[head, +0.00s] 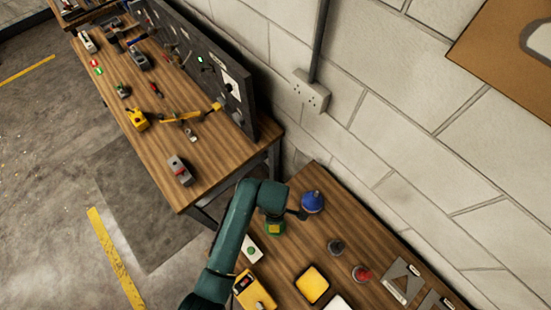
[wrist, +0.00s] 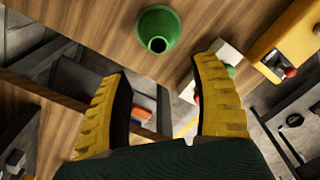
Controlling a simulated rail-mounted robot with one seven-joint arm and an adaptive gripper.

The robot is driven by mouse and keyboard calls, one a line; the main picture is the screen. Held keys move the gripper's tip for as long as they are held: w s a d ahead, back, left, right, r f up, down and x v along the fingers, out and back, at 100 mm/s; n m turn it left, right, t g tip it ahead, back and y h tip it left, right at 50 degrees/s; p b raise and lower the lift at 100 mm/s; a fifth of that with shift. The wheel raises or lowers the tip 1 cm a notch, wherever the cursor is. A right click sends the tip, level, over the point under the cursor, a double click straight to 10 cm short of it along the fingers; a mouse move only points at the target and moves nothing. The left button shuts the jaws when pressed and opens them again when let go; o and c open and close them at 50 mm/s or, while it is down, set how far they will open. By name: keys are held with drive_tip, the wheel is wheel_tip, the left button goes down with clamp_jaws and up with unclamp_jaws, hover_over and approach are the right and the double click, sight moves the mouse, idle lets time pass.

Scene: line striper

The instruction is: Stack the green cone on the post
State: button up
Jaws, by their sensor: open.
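The green cone (wrist: 158,25) stands on the wooden bench in the wrist view, with a dark hole at its top. It sits just beyond my gripper (wrist: 163,70), whose yellow fingers are spread wide with nothing between them. In the head view the green cone (head: 280,221) is partly covered by my gripper (head: 273,229). A blue cone-shaped object (head: 312,202) with a narrow tip stands just right of it. I cannot make out the post for certain; a small dark grey upright piece (head: 336,247) stands further right.
A white box with a green button (wrist: 230,62) is close to my right finger in the wrist view. A yellow box (head: 254,290), a yellow-topped block (head: 312,284) and a red-topped piece (head: 361,273) stand nearby. The wall (head: 400,130) borders the bench.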

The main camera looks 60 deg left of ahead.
wheel_tip(320, 180, down, 9)
drive_tip(key=b, duration=0.5)
drive_tip(key=shift+w+f+b, duration=0.1)
drive_tip(key=shift+f+b, duration=0.1)
drive_tip(key=shift+b, duration=0.1)
drive_tip(key=shift+c, duration=0.3)
clamp_jaws()
